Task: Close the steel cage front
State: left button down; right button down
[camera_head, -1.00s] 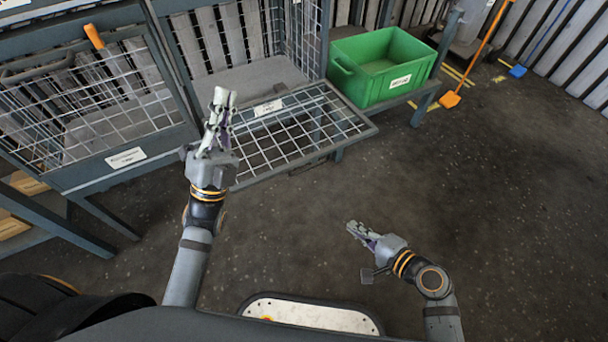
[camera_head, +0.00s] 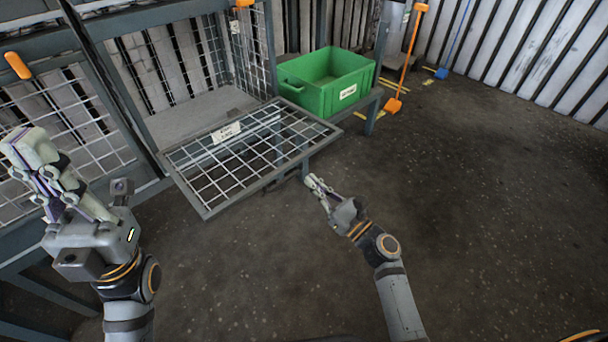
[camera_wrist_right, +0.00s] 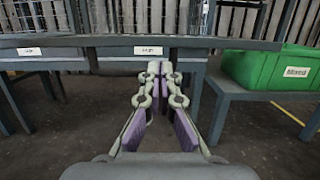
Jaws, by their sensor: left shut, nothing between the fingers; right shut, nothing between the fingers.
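The steel cage (camera_head: 185,118) stands at the upper left in the head view, its front opening uncovered. Its mesh front (camera_head: 240,160) is folded down and lies about level, sticking out from the cage, with a white label on it. In the right wrist view the front shows edge-on as a dark bar (camera_wrist_right: 200,42). My right gripper (camera_head: 312,182) is shut and empty, just off the front's near right side; in its wrist view the fingertips (camera_wrist_right: 153,72) point below the bar. My left gripper (camera_head: 28,160) is shut and empty at the far left, before the neighbouring mesh panel.
A green crate (camera_head: 325,80) sits on a low bench right of the cage; it also shows in the right wrist view (camera_wrist_right: 262,72). An orange-handled tool (camera_head: 404,62) leans behind it. The floor (camera_head: 480,220) to the right is clear.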

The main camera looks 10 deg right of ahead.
jog(key=x, duration=0.4)
jog(key=shift+s, duration=0.1)
dwell(0.4)
